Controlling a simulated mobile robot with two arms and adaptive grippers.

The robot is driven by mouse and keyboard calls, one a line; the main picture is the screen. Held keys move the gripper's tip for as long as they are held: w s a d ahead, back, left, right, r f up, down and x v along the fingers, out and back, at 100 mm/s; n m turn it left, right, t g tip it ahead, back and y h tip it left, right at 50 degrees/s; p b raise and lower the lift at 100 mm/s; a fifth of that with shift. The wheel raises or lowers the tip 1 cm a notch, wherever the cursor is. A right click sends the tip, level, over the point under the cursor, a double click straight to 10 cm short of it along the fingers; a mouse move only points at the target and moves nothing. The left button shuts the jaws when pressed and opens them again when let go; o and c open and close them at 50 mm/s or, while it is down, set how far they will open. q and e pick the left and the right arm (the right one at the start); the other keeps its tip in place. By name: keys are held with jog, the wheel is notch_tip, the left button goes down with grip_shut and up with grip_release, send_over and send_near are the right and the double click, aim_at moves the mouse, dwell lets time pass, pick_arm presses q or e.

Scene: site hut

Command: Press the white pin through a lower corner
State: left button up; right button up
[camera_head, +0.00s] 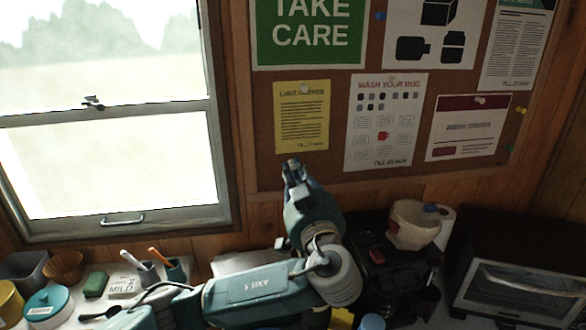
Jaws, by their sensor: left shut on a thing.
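The yellow notice (302,130) hangs on the cork board (260,150), held by a pale pin (305,88) at its top edge. Its lower corners show no pin. My left gripper (292,164) points up at the board, in front of and just below the notice's lower edge. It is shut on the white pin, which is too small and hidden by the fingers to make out. I cannot tell whether the fingertips touch the board. My right gripper is not in view.
Other sheets hang on the board: a green sign (310,50), a mug poster (385,140) and a red-banded sheet (466,128). Below, the counter holds cups, a teal-lidded jar (48,302), a black coffee machine (385,265) and a toaster oven (525,290). A window (110,165) is left.

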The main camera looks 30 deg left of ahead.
pick_arm(q)
jog(key=x, duration=0.7)
jog(key=shift+w+a+f+p, duration=0.2)
jog(key=shift+w+f+p, duration=0.1)
jog(key=shift+p, duration=0.1)
jog(key=shift+w+f, duration=0.1)
jog(key=shift+b, duration=0.35)
dwell(0.5)
jog(key=shift+b, duration=0.5)
dwell(0.4)
